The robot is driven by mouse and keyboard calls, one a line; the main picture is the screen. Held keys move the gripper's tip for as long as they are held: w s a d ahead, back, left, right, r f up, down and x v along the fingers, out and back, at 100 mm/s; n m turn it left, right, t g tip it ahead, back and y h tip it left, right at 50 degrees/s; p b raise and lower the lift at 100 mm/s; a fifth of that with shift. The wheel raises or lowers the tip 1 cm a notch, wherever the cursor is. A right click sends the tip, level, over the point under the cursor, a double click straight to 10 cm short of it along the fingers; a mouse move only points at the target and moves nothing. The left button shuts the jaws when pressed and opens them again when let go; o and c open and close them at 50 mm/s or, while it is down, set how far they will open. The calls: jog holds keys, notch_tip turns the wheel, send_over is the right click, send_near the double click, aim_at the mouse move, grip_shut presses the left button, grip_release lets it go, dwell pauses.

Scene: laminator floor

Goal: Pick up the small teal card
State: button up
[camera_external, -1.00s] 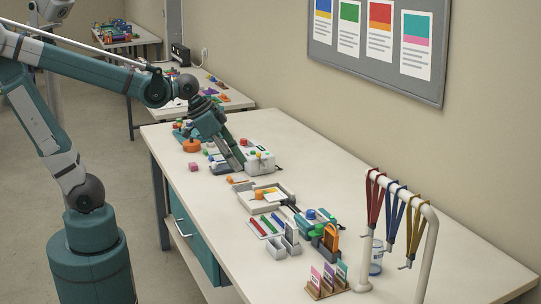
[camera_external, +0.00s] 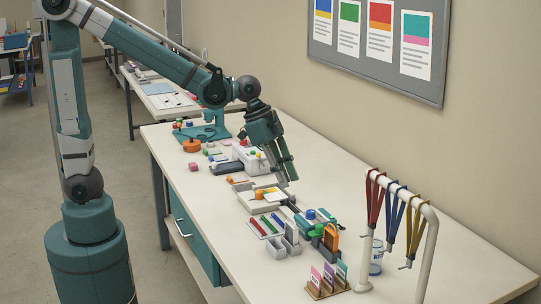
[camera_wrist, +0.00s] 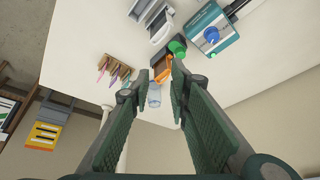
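The small teal card (camera_external: 341,272) stands upright at the right end of a wooden card stand (camera_external: 325,291), at the near part of the bench. A purple card (camera_external: 329,276) and a pink card (camera_external: 316,277) stand beside it. My gripper (camera_external: 289,183) points down above the bench near the tray, well behind the card stand and apart from it. In the wrist view, my gripper (camera_wrist: 160,72) has its two fingers apart with nothing gripped.
A lanyard rack (camera_external: 428,240) with hanging straps and a clear cup (camera_external: 376,258) stand right of the cards. A grey holder (camera_external: 290,240), an orange item (camera_external: 331,238) and a teal device (camera_external: 305,222) stand behind. A shallow tray (camera_external: 246,203) lies below my gripper.

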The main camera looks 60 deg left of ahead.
jog(key=w+d+f+m+g+p, duration=0.1)
jog(key=w+d+f+m, duration=0.15)
jog(key=d, duration=0.35)
jog(key=w+d+f+m+g+p, duration=0.1)
jog(key=w+d+f+m, duration=0.15)
jog(key=d, duration=0.35)
jog(key=m+g+h+p, duration=0.1)
jog(key=m+g+p, duration=0.1)
jog(key=m+p, duration=0.1)
send_near(342, 268)
notch_tip(342, 268, down, 2)
jog(key=shift+s+d+f, duration=0.15)
jog(key=shift+s+d, duration=0.1)
jog(key=shift+d, duration=0.15)
jog(key=shift+x, duration=1.3)
jog(key=shift+f, duration=0.15)
jog(key=shift+w+b+x, duration=0.15)
jog(key=shift+x, duration=1.05)
jog(key=shift+w+b+x, duration=0.15)
jog(key=shift+x, duration=1.05)
jog(key=shift+a, duration=0.1)
jog(key=shift+c, duration=0.5)
